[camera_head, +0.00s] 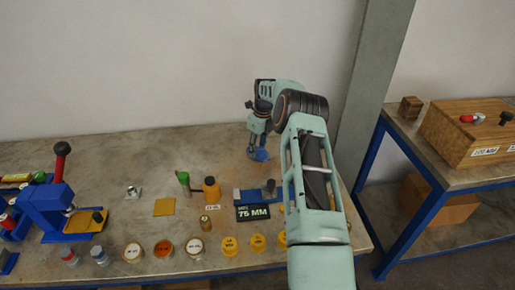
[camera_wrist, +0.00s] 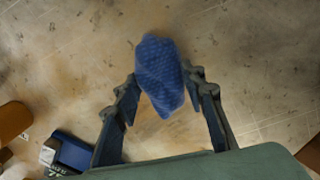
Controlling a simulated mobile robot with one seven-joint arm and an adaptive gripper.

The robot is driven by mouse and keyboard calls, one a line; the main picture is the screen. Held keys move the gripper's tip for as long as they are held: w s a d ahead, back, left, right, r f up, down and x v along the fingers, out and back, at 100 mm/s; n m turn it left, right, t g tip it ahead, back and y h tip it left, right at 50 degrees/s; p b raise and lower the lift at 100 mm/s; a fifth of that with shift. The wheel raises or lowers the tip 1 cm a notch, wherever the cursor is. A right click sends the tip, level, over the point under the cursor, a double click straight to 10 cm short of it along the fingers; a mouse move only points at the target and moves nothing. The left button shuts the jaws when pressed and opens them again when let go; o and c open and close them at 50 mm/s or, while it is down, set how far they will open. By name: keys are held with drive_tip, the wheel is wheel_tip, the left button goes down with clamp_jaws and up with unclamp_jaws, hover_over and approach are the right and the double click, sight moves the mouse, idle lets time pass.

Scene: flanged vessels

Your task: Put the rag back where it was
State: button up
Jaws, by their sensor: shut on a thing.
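The rag is a crumpled blue cloth (camera_wrist: 160,72). In the wrist view it sits between the two fingertips of my gripper (camera_wrist: 161,84), which is shut on it. In the head view the rag (camera_head: 259,154) shows below my gripper (camera_head: 258,141), over the back of the workbench (camera_head: 110,155), right of the middle. I cannot tell whether the rag touches the bench top. The bench under and around it is bare, scuffed metal.
Several lidded jars line the front edge. A blue press (camera_head: 52,208) is at left. A grey pillar (camera_head: 375,80) and a second table (camera_head: 480,165) are at right.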

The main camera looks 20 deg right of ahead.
sight(260, 151)
drive_tip(key=shift+f, duration=0.25)
drive_tip(key=o, duration=1.1)
drive_tip(key=shift+r, duration=0.1)
drive_tip(key=shift+r, duration=0.15)
wheel_tip(260, 151, up, 12)
drive_tip(key=s, duration=0.1)
drive_tip(key=shift+s+d+b, duration=0.15)
drive_tip(key=shift+d+b, duration=0.2)
drive_tip(key=shift+b, duration=0.1)
